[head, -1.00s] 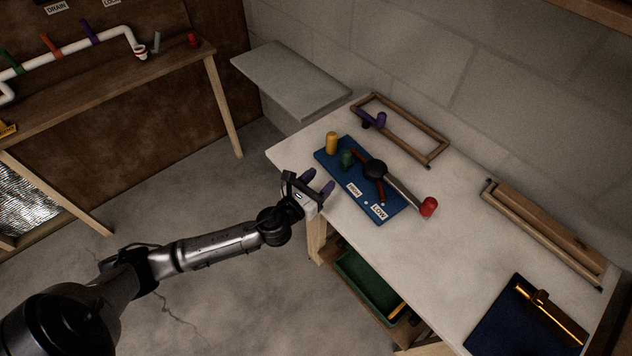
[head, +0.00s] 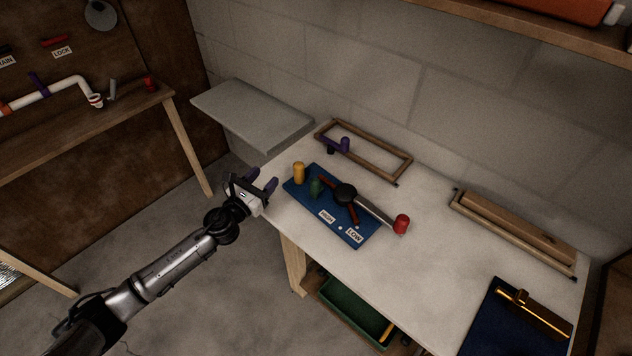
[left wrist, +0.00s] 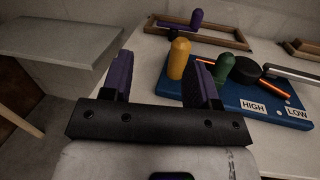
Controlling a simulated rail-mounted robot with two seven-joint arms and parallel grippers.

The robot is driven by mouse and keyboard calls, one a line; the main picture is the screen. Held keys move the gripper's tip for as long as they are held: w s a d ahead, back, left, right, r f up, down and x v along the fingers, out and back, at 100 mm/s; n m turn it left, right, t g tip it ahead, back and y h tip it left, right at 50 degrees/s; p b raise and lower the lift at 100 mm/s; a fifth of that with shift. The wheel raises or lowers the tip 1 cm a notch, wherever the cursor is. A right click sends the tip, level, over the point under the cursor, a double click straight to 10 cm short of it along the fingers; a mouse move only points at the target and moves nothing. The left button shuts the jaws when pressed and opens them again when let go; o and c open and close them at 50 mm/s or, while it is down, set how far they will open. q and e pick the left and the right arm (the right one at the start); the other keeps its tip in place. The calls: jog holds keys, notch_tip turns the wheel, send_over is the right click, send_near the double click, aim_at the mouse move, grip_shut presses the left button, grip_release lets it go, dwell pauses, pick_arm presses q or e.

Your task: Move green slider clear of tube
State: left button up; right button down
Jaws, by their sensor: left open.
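The green slider (head: 316,187) is a short upright green knob on the blue board (head: 345,233), between a yellow peg (head: 299,173) and a black hub (head: 345,193). An orange-red rod (head: 326,185) and a silver bar (head: 374,211) extend from the hub; I cannot tell which part is the tube. My left gripper (head: 260,179) is open and empty, just off the board's left end and apart from the slider. In the left wrist view, the green slider (left wrist: 224,70) stands beyond the right finger, which partly covers it, right of the yellow peg (left wrist: 179,58).
A red knob (head: 401,224) is at the silver bar's end. A wooden frame (head: 364,151) with a purple knob (head: 344,144) lies behind the board. A grey ledge (head: 252,110) stands at the back left. The front middle of the white table (head: 420,280) is clear.

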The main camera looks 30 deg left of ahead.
aim_at(321, 186)
pick_arm(q)
jog(key=d+m+g+h, duration=0.1)
jog(key=h, duration=0.1)
jog(key=s+d+f+m+h, duration=0.1)
jog(key=d+m+h, duration=0.1)
jog(key=h, duration=0.1)
jog(key=d+f+m+g+h, duration=0.1)
jog(key=h, duration=0.1)
jog(key=shift+s+d+f+m+g+h, duration=0.2)
jog(key=shift+d+m+g+h, duration=0.1)
jog(key=shift+h, duration=0.1)
jog(key=shift+d+h, duration=0.25)
jog(key=shift+h, duration=0.05)
jog(key=shift+w+d, duration=0.1)
jog(key=shift+d, duration=0.1)
jog(key=x, duration=1.3)
jog(key=shift+d+f, duration=0.2)
grip_shut()
